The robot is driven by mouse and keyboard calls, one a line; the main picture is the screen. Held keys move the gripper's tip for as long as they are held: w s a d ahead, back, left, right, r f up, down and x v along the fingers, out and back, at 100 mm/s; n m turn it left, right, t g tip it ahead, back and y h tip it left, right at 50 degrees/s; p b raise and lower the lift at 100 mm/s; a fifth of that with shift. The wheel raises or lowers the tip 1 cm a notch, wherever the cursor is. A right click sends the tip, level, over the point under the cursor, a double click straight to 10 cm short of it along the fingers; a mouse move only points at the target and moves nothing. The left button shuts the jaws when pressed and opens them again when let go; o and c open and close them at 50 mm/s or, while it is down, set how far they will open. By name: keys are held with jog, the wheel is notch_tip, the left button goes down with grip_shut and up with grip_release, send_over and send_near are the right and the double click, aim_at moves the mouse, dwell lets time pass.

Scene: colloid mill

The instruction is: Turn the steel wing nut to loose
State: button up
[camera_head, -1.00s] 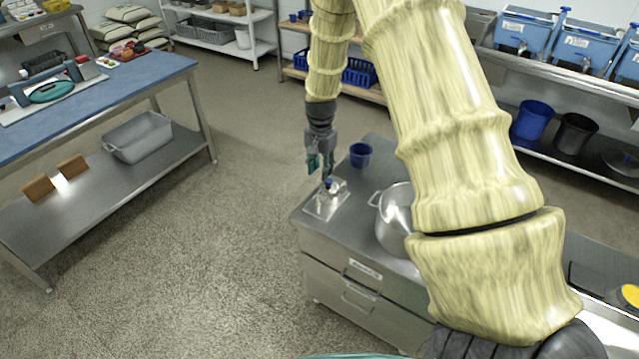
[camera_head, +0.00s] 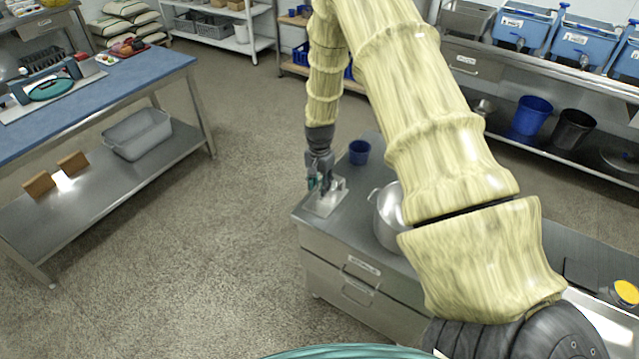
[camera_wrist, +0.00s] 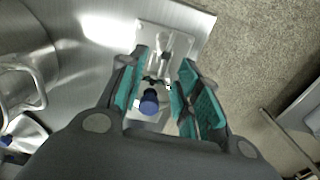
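The colloid mill's steel base plate (camera_head: 325,204) lies at the near left corner of the steel counter (camera_head: 360,222). In the wrist view the plate (camera_wrist: 188,33) shows beyond my fingers, with a bright steel part and a round blue knob (camera_wrist: 149,102) on it. A small winged shape, seemingly the steel wing nut (camera_wrist: 156,83), sits just past the knob, between my fingers. My gripper (camera_wrist: 160,85) has teal-padded fingers, apart on either side of these parts; I see no clear contact. In the head view my gripper (camera_head: 318,186) points down over the plate and hides most of the mill.
A blue cup (camera_head: 359,152) stands behind the plate on the counter, and a steel pot (camera_head: 388,218) stands to its right. A blue-topped table (camera_head: 150,78) is at the left. Open floor (camera_head: 240,200) lies between the table and the counter.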

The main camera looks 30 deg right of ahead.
grip_shut()
jog(key=shift+w+n, duration=0.1)
jog(key=shift+n, duration=0.3)
jog(key=n, duration=0.1)
jog(key=n+b, duration=0.1)
jog(key=shift+w+a+f+n, duration=0.1)
jog(key=shift+w+a+n, duration=0.1)
jog(key=shift+n, duration=0.2)
jog(key=n, duration=0.1)
jog(key=n+b, duration=0.1)
jog(key=n, duration=0.1)
jog(key=shift+w+a+n, duration=0.2)
jog(key=shift+w+n, duration=0.05)
jog(key=shift+n, duration=0.05)
jog(key=n, duration=0.3)
jog(key=a+n+b, duration=0.1)
jog(key=n, duration=0.3)
jog(key=a+n, duration=0.1)
jog(key=n, duration=0.2)
jog(key=shift+n, duration=0.3)
